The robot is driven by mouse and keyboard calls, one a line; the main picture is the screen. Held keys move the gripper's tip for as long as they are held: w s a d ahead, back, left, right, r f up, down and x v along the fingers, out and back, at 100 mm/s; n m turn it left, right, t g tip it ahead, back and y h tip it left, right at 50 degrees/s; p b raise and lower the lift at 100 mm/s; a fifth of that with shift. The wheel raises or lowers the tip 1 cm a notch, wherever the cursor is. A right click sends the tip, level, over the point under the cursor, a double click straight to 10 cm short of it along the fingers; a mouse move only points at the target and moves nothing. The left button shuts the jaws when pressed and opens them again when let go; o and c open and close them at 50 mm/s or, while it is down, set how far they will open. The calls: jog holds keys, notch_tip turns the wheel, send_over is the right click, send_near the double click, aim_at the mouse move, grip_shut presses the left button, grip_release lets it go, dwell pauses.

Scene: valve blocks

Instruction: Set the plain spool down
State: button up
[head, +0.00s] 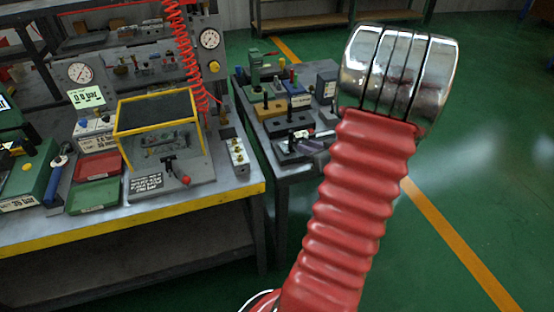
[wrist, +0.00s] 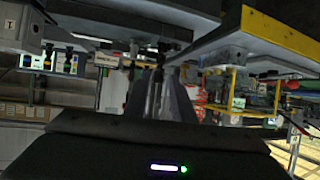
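I cannot pick out the plain spool for certain in either view. In the head view my red ribbed arm with its chrome joint stands in front of the side table, and my gripper (head: 318,157) shows only as a small grey part at that table's front right edge, partly hidden behind the arm. In the wrist view, which is upside down and dark, my gripper (wrist: 160,95) shows as grey fingers around a thin dark upright shape. Whether they grip it is unclear. Dark valve blocks (head: 290,124) with black knobs stand on the side table near the gripper.
The main bench (head: 225,192) with a yellow front edge holds a yellow-framed box (head: 158,112), a red tray (head: 97,166), a green tray (head: 94,195) and a small pale block (head: 239,157). A coiled red hose (head: 187,60) hangs above. Green floor is open at right.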

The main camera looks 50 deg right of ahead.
jog(key=w+a+r+g+h, duration=0.2)
jog(key=w+a+r, duration=0.3)
jog(key=w+r, duration=0.3)
jog(key=w+a+r+g, duration=0.2)
jog(key=a+r, duration=0.4)
jog(key=a, duration=0.5)
jog(key=s+a+n+g+y, duration=0.1)
jog(key=s+a, duration=0.3)
jog(key=a, duration=0.6)
jog(key=s+a+r+n+y, duration=0.1)
jog(key=s+a+y, duration=0.2)
jog(key=a, duration=0.7)
jog(key=s+a+n+g+y, duration=0.1)
jog(key=s+a+y, duration=0.1)
jog(key=s+a, duration=0.4)
jog(key=a, duration=0.5)
jog(key=shift+s+r+n+g, duration=0.3)
jog(key=shift+s+r+n, duration=0.05)
jog(key=shift+s+n, duration=0.05)
